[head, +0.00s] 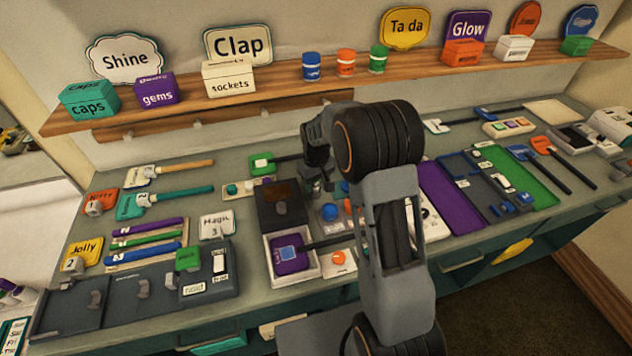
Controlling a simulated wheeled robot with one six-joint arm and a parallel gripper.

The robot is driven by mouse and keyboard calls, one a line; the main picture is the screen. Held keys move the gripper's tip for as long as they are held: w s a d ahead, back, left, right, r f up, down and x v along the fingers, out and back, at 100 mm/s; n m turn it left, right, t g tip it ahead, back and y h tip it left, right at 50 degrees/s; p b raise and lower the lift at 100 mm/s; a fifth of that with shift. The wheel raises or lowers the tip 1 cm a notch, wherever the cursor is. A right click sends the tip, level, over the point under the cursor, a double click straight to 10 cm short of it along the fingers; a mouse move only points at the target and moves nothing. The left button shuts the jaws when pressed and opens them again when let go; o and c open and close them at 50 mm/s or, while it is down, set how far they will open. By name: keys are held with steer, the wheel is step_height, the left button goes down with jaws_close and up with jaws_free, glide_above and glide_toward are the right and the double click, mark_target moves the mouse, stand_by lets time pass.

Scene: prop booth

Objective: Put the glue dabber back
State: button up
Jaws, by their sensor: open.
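I cannot tell for certain which item is the glue dabber. A white box (310,268) stands near the middle of the bench, with its dark hinged lid (280,196) raised behind it. A purple piece with a blue square (284,262) shows in the box. A dark handle (325,243) runs from it over the right wall toward my arm, which hides its far end. My gripper (318,188) is open, just right of the raised lid and above the bench. My arm partly hides the small items below it, and no held thing shows.
A grey tray (75,310) with latches lies at the front left, with purple, green and blue sticks (150,240) behind it. A purple panel (450,197) and a green panel (515,180) lie to the right. A wooden shelf (290,95) with signs and small boxes overhangs the back.

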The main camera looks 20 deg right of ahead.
steer(key=shift+r, duration=0.1)
step_height(320, 180, up, 12)
steer(key=shift+f+b, duration=0.15)
steer(key=shift+b, duration=0.2)
steer(key=s+r+m+t, duration=0.1)
steer(key=s+r+t, duration=0.1)
steer(key=s, duration=0.9)
steer(key=s+r+m+t, duration=0.2)
steer(key=s, duration=0.9)
steer(key=shift+s, duration=0.15)
